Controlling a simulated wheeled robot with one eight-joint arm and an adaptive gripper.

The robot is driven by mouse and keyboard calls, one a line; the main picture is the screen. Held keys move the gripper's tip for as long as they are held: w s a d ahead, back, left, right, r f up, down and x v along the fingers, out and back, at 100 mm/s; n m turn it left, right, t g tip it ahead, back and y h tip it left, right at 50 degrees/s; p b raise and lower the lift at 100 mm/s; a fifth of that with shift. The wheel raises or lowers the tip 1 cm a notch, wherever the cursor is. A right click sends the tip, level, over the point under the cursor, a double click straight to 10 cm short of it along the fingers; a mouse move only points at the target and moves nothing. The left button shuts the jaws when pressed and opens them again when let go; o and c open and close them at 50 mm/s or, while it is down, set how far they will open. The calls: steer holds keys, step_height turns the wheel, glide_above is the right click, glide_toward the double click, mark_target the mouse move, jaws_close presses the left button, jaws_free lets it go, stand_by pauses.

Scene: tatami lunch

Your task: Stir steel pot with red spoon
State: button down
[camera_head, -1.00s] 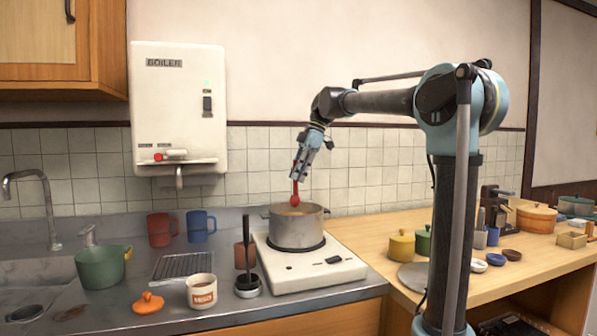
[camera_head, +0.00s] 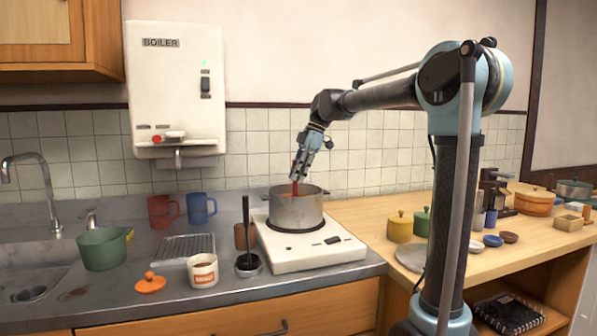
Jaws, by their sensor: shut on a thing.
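The steel pot (camera_head: 296,211) stands on the white hot plate (camera_head: 310,253), its top open and some brownish contents partly visible. My gripper (camera_head: 300,172) is above the pot and shut on the red spoon (camera_head: 295,188). The spoon hangs down from the fingers, and its lower end is inside the pot, hidden by the rim. I cannot tell whether it touches the bottom.
A dark upright tool in a holder (camera_head: 248,262), a white mug (camera_head: 203,271) and an orange lid (camera_head: 150,283) stand left of the hot plate. Yellow (camera_head: 400,227) and green (camera_head: 422,221) canisters stand right. The boiler (camera_head: 177,90) hangs behind.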

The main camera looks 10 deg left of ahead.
mark_target(297, 195)
steer(key=shift+f, duration=1.95)
steer(key=shift+a, duration=0.15)
